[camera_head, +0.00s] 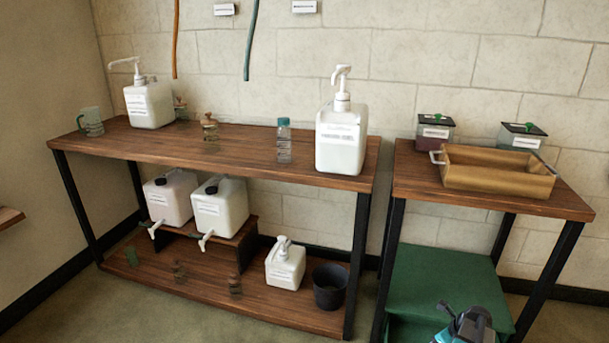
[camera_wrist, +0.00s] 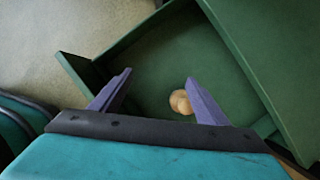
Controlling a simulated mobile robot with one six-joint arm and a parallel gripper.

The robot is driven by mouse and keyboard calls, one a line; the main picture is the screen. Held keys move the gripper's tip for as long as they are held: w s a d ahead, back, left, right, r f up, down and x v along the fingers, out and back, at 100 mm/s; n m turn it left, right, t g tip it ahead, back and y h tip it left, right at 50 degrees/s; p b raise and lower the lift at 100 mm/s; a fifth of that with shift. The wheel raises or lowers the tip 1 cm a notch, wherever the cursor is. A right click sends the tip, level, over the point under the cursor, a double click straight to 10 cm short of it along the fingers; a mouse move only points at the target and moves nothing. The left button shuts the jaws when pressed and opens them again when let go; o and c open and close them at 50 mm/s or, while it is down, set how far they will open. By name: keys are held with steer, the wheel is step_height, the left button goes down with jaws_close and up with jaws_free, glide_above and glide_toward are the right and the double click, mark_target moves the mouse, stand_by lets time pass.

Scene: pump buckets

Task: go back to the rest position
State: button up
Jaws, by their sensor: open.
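My gripper (camera_head: 462,322) shows at the bottom edge of the head view, in front of the green cabinet (camera_head: 440,275) under the right table. In the wrist view my gripper (camera_wrist: 158,84) has its two purple fingers spread apart with nothing held between them. Beyond the fingers is an open green drawer or tray (camera_wrist: 140,40). A round tan object (camera_wrist: 180,101) lies in it, close to the right finger and partly hidden by it. Whether the finger touches it I cannot tell.
A long wooden table (camera_head: 240,150) holds white pump bottles (camera_head: 342,135) and small jars. Its lower shelf (camera_head: 190,290) holds white canisters (camera_head: 220,208) and a dark bucket (camera_head: 329,285). The right table (camera_head: 415,178) carries a brown tray (camera_head: 495,178). Open floor (camera_head: 70,315) shows at lower left.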

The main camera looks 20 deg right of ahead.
steer(key=w+a+r+n+g+y+p, duration=0.1)
steer(key=w+a+r+n+p, duration=0.3)
steer(key=a, duration=0.8)
steer(key=w+a+f+n+g+y+p, duration=0.1)
steer(key=w+a+g+p, duration=0.15)
steer(key=a+p, duration=0.6)
steer(key=s+a+r+n+g+p, duration=0.1)
steer(key=s+a+n+p, duration=0.15)
steer(key=a, duration=0.65)
steer(key=s+a+r+n+g+p, duration=0.1)
steer(key=s+a+r+n+p, duration=0.2)
steer(key=a, duration=0.7)
steer(key=s+a+r+n+g+h+p, duration=0.1)
steer(key=s+a+r+n+g+p, duration=0.1)
steer(key=s+n, duration=0.6)
steer(key=s+a+r+n+g+h+p, duration=0.2)
steer(key=s+a+n+p, duration=0.3)
steer(key=n, duration=1)
steer(key=s, duration=0.2)
steer(key=shift+s+n, duration=0.35)
